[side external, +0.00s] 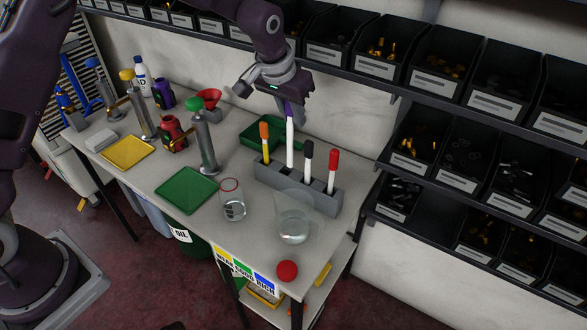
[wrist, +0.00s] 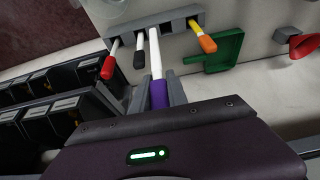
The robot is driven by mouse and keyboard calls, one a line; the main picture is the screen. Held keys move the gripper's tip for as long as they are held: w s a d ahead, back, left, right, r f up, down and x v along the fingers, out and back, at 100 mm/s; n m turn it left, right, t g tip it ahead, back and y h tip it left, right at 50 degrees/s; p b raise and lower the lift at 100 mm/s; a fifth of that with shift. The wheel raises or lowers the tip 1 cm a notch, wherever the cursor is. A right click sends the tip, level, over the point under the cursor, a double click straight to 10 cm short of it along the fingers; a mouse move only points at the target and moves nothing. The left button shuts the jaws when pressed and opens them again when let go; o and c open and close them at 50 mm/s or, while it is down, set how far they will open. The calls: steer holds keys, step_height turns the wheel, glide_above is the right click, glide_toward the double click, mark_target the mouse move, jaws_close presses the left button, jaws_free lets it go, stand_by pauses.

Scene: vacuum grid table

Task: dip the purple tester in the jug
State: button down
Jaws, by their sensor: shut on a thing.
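The purple tester (side external: 290,140) has a white shaft and a purple top. It stands upright at a grey rack (side external: 325,202), and its lower end is hidden by the rack. My gripper (side external: 288,103) is above the rack, shut on the purple top. In the wrist view the purple top (wrist: 159,94) sits between my fingers, and its white shaft runs to the rack. The clear jug (side external: 295,222) stands in front of the rack with some clear liquid low inside.
Orange (side external: 265,140), black (side external: 307,160) and red (side external: 332,170) testers stand in the rack. A glass with a red rim (side external: 232,205) is left of the jug. A red ball (side external: 287,270) lies near the front edge. A green tray (side external: 187,190) lies left; shelves with bins are behind.

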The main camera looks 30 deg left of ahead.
steer(key=s+d+r, duration=0.5)
steer(key=s+d, duration=0.2)
steer(key=s, duration=0.1)
step_height(320, 180, down, 15)
steer(key=shift+w+a+g, duration=0.15)
steer(key=shift+g, duration=0.15)
steer(key=shift+r, duration=0.15)
stand_by(0.4)
step_height(320, 180, up, 13)
stand_by(0.8)
stand_by(1.9)
step_height(320, 180, up, 4)
steer(key=shift+f, duration=0.1)
stand_by(0.6)
